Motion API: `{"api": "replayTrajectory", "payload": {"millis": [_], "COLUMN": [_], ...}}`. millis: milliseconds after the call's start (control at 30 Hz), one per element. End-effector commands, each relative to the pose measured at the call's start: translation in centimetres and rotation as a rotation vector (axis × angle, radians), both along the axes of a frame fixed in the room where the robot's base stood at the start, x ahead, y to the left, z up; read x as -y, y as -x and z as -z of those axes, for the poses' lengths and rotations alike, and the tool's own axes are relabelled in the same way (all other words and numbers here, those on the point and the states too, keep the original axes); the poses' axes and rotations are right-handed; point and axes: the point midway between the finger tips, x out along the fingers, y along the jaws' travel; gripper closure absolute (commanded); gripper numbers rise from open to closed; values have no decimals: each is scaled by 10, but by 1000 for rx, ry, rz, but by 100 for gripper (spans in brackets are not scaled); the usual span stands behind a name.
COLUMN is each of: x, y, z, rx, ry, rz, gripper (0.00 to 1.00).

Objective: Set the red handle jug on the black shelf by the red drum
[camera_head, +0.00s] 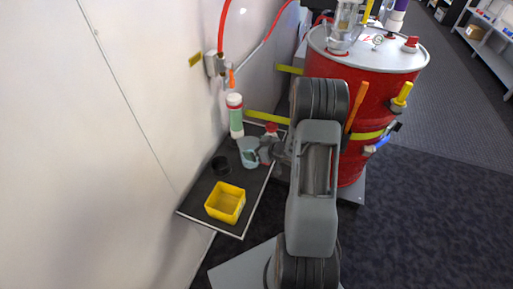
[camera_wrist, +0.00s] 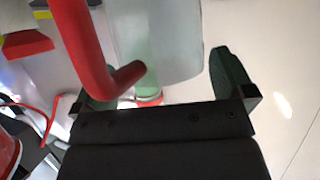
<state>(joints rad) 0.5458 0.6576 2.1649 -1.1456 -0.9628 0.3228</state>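The jug (camera_head: 248,152) is pale and translucent, over or on the black shelf (camera_head: 200,196); contact with the shelf cannot be told. Its body (camera_wrist: 178,40) and red handle (camera_wrist: 92,45) fill the upper middle of the wrist view. My gripper (camera_head: 268,150) is at the jug's right side in the head view. In the wrist view my gripper (camera_wrist: 168,90) has its fingers wide apart, with a gap between the jug and the right finger. The handle crosses in front of the left finger. The red drum (camera_head: 375,100) stands right of the shelf.
A red-capped bottle (camera_head: 271,130) is close behind my gripper. The white wall (camera_head: 110,120) borders the shelf's left. Clear shelf lies around the bin.

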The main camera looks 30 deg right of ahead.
Motion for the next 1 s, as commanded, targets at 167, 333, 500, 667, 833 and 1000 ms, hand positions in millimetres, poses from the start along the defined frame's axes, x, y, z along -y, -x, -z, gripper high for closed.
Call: {"api": "replayTrajectory", "payload": {"millis": [167, 333, 500, 667, 833, 1000], "x": [1, 11, 24, 35, 42, 47], "y": [2, 22, 50, 73, 89, 89], "z": [-4, -16, -31, -43, -51, -60], "rx": [0, 2, 1, 0, 1, -12], "ry": [0, 1, 1, 1, 0, 54], "rz": [1, 4, 5, 4, 2, 29], "gripper": [0, 0, 0, 0, 0, 0]}}
